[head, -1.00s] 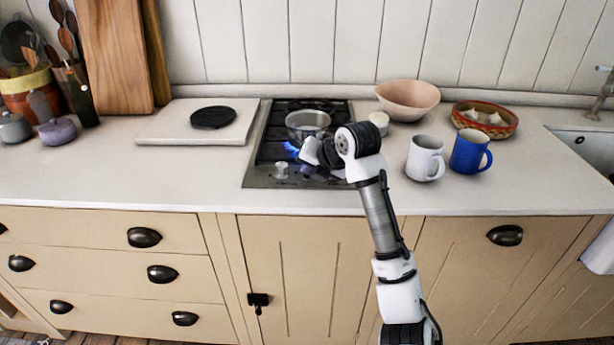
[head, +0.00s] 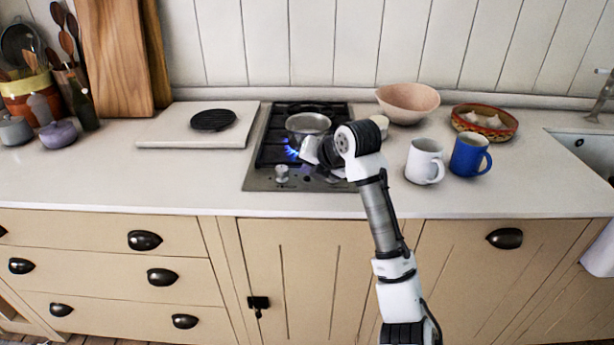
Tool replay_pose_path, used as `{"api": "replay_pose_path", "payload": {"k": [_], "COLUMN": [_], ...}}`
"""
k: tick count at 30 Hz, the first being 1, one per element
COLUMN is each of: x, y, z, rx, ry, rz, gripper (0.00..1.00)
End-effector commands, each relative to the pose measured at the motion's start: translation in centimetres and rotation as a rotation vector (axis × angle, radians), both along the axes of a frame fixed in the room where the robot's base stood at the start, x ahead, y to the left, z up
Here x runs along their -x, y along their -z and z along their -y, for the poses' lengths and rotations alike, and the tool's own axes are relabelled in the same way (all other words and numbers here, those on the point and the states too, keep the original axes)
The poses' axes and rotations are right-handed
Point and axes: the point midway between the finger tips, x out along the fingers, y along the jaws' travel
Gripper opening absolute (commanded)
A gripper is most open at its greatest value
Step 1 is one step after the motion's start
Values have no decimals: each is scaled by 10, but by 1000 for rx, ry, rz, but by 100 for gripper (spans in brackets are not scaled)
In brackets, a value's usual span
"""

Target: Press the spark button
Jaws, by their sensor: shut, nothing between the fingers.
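The hob (head: 262,180) is set into the counter, with a steel front strip and dark grates. A silver knob (head: 282,173) stands on the left of the strip. Blue flame (head: 291,153) shows at the burner under a steel pan (head: 307,122). My gripper (head: 328,172) is over the right part of the strip, mostly hidden by my wrist, and is shut and empty. I cannot make out the spark button; my arm covers part of the strip. Whether my fingertips touch anything there cannot be told.
A white mug (head: 424,162) and a blue mug (head: 470,156) stand close to the right of my wrist. A pale board (head: 170,128) with a black trivet (head: 213,120) lies left of the hob.

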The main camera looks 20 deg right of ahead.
Motion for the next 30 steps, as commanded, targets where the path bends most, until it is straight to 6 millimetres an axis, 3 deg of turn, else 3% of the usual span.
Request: {"api": "replay_pose_path", "payload": {"k": [16,30], "x": [0,0], "y": [-56,-57], "z": [0,0], "rx": [0,0], "ry": [1,0], "rz": [1,0], "gripper": [0,0]}}
